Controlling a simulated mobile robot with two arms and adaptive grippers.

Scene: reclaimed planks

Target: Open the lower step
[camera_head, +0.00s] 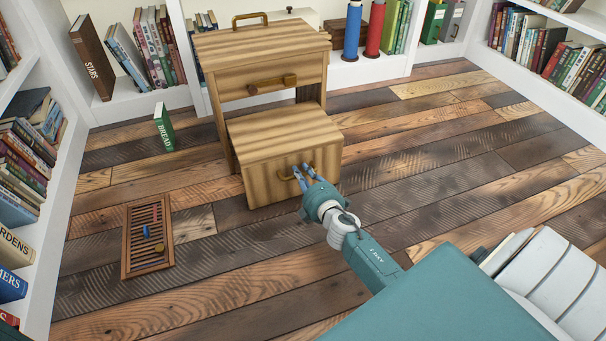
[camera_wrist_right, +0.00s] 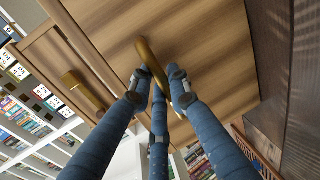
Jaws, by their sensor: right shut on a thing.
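The wooden step unit (camera_head: 262,50) stands against the back shelves. Its lower step (camera_head: 270,133) is a striped wooden box that juts forward below the upper part, with a curved brass handle (camera_head: 283,178) on its front. My right gripper (camera_head: 304,171) is at this front, with its blue fingers shut on the brass handle. In the right wrist view, the fingers (camera_wrist_right: 160,84) close around the handle (camera_wrist_right: 151,62) against the wooden front (camera_wrist_right: 215,40). The fingers partly hide the handle in the head view. My left gripper is not in view.
The upper drawer has its own brass handle (camera_head: 272,84). A slatted wooden tray (camera_head: 129,240) with small coloured items lies on the floor at left. A green book (camera_head: 164,127) stands behind it. Bookshelves line the sides. The plank floor (camera_head: 450,165) at right is clear.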

